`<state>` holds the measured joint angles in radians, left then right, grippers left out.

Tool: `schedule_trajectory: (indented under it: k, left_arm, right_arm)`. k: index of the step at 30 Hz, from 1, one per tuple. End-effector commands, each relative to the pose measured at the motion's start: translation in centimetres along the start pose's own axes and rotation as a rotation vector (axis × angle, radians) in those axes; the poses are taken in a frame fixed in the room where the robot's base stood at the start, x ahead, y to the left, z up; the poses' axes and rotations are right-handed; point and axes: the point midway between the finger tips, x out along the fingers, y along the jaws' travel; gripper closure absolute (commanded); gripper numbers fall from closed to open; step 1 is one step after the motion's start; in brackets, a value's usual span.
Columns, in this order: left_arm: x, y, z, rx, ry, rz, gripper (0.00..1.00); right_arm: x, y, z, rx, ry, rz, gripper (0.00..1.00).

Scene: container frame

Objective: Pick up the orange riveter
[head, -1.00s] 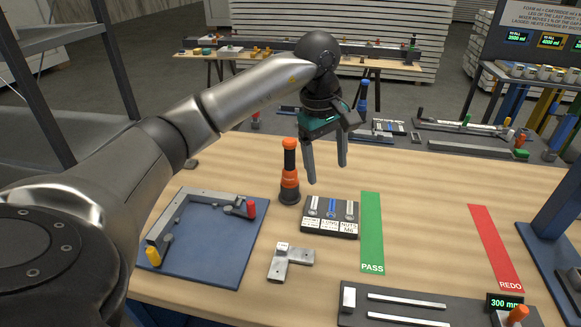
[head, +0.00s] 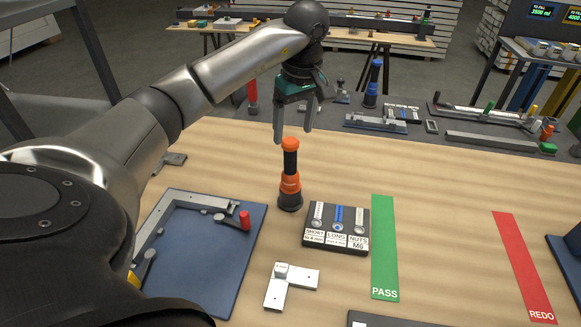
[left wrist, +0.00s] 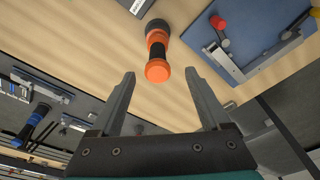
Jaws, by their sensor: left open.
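The orange riveter (head: 290,185) stands upright on the wooden table, with an orange cap, a black middle and a dark base. It also shows in the left wrist view (left wrist: 157,50), ahead of the fingers and roughly between their lines. My left gripper (head: 293,135) is open and empty. Its fingers point down just above and behind the riveter's top in the head view. In the left wrist view the open left gripper (left wrist: 165,85) has its two fingers spread, with the riveter's top apart from both. My right gripper is not in view.
A blue plate (head: 215,270) with a metal corner frame lies left of the riveter. A bolt and nut tray (head: 337,247) sits close on its right. A metal corner bracket (head: 290,285) lies in front. Green PASS (head: 384,240) and red REDO (head: 523,265) strips mark the right.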

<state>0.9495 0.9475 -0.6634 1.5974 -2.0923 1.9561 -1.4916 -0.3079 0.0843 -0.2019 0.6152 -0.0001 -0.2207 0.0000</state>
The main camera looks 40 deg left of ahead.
Motion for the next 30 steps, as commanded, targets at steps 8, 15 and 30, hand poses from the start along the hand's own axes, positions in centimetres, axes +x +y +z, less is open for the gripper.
schedule_trajectory:
  k: [8,15,30]
  left_arm:
    - [4.6,0.0,0.0,-0.001,-0.001,0.0,0.2]
    - [6.3,0.2,-0.1,-0.001,-0.002,-0.001,0.2]
    - [10.4,0.4,-0.4,-0.001,0.001,0.003,0.2]
  right_arm:
    - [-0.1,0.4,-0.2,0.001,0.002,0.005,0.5]
    - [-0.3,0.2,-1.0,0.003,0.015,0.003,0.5]
    - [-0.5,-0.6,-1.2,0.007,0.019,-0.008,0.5]
